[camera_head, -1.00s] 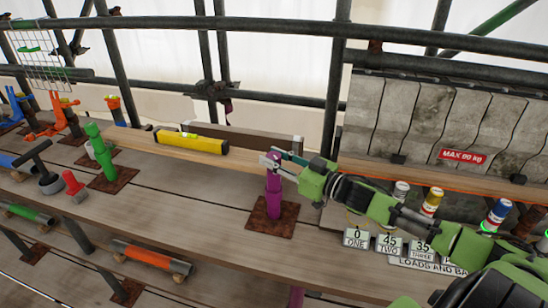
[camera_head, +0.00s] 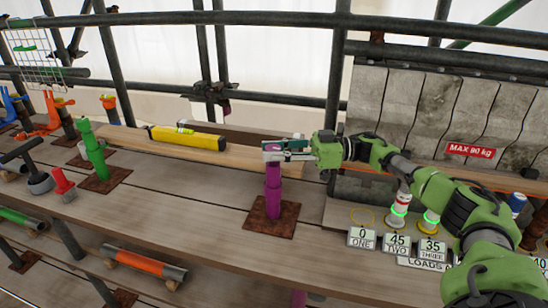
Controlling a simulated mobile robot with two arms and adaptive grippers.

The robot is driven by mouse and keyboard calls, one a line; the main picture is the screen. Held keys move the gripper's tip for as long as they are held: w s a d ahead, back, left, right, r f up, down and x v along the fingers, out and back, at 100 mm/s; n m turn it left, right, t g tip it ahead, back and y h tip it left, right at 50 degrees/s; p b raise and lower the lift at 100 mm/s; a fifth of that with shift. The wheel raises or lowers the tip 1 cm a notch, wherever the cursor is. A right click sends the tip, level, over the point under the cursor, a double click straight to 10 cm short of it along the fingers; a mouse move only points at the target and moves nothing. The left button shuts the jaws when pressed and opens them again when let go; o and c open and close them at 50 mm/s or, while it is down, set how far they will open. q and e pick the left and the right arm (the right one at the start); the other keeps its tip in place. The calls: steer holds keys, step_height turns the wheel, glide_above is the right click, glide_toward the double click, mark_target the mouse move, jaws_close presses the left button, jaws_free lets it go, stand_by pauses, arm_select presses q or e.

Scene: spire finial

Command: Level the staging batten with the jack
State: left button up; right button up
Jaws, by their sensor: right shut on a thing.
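The wooden batten (camera_head: 250,160) runs along the bench, with a yellow spirit level (camera_head: 188,138) lying on it. The level's bubble is too small to read. A purple jack (camera_head: 273,190) stands upright on a rusty base plate (camera_head: 255,222) near the batten's right end. My right gripper (camera_head: 272,150) is at the jack's top, shut on it, and its fingers hide the head. A green jack (camera_head: 94,155) stands on another rusty plate near the batten's left end. My left gripper is not in view.
Number cards (camera_head: 397,244) and a white canister (camera_head: 400,206) stand to the right, close below my right arm. Scaffold tubes (camera_head: 270,97) cross behind the bench. A black T-handled tool (camera_head: 38,180) and a red brush (camera_head: 63,186) stand at left.

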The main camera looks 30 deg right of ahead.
steer(key=shift+n+g+y+b, duration=0.3)
steer(key=shift+n+g, duration=0.1)
steer(key=shift+g, duration=0.1)
steer(key=shift+a+g, duration=0.1)
steer(key=shift+g, duration=0.2)
steer(key=o, duration=1.1)
steer(key=shift+w, duration=0.1)
steer(key=shift+v, duration=3.75)
steer(key=shift+f, duration=0.15)
